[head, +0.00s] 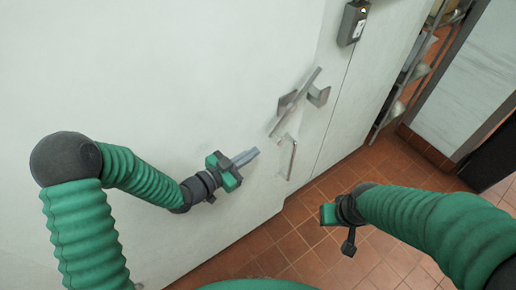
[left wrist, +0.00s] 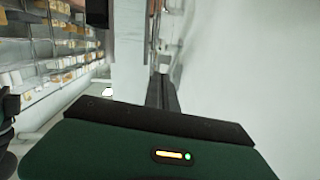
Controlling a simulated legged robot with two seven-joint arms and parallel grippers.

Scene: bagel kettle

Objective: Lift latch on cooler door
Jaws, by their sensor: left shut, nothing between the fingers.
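The white cooler door (head: 180,80) fills the left and middle of the head view. Its metal latch (head: 297,100) is a slanted bar on a mount near the door's right edge. A metal handle (head: 289,158) hangs just below the latch. My left gripper (head: 254,153) is shut and empty, left of the handle and below the latch, and seems apart from both. In the left wrist view the gripper's fingers (left wrist: 162,92) point forward along a pale surface. My right gripper (head: 325,215) is over the floor at the lower right; its fingers are not clear.
A dark control box (head: 353,22) is on the wall above and right of the latch. Metal shelves (head: 415,70) stand at the upper right. The red tiled floor (head: 290,245) is clear below the door. Blurred shelves (left wrist: 50,60) with items show at left in the left wrist view.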

